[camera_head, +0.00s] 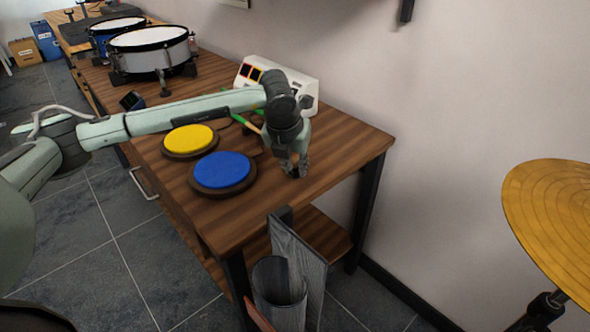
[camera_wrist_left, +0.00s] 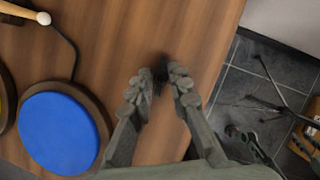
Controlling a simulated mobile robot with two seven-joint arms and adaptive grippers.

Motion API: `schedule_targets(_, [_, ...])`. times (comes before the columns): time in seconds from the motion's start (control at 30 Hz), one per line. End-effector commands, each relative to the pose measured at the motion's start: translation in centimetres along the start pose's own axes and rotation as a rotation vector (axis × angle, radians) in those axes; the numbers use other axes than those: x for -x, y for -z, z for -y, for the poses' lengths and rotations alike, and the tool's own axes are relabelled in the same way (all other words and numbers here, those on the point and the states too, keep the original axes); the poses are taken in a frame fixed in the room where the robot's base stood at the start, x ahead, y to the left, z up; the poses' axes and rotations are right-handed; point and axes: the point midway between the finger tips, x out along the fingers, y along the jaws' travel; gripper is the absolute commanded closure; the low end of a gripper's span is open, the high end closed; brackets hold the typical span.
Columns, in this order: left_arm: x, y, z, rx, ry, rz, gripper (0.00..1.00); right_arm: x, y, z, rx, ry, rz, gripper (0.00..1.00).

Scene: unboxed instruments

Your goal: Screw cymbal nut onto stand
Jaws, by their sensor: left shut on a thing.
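My left gripper (camera_head: 293,168) is over the near right part of the wooden table. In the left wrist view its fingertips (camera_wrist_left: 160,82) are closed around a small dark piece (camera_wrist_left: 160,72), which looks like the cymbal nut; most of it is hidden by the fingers. I cannot tell whether it still touches the table top. The gold cymbal (camera_head: 555,215) is at the right edge of the head view, on a dark stand (camera_head: 542,308), well apart from the gripper. The cymbal's centre and the stand's top are out of view. My right gripper is not in view.
On the table (camera_head: 345,145) are a blue pad (camera_head: 222,170), a yellow pad (camera_head: 190,139), a white device (camera_head: 305,90) and drums (camera_head: 150,50). A grey bin (camera_head: 278,283) stands by its near end. Open floor lies between table and cymbal.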

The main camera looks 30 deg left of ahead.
Motion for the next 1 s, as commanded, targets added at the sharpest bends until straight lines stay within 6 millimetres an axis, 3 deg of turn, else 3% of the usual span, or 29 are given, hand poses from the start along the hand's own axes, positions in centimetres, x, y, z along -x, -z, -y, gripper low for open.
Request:
schedule_targets(0.27, [1.4, -0.7, 0.0, 0.001, 0.001, 0.002, 0.97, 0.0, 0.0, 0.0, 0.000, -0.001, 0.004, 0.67])
schedule_targets(0.43, [4.0, -1.8, 0.0, -0.001, 0.002, 0.005, 0.97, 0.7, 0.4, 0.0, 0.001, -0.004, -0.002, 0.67])
schedule_targets(0.7, [7.9, -1.2, -6.4, 0.004, -0.005, 0.003, 0.97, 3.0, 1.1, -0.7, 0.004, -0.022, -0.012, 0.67])
schedule_targets(1.0, [11.0, -1.0, -10.5, 0.001, -0.001, 0.001, 0.97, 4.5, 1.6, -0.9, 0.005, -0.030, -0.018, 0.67])
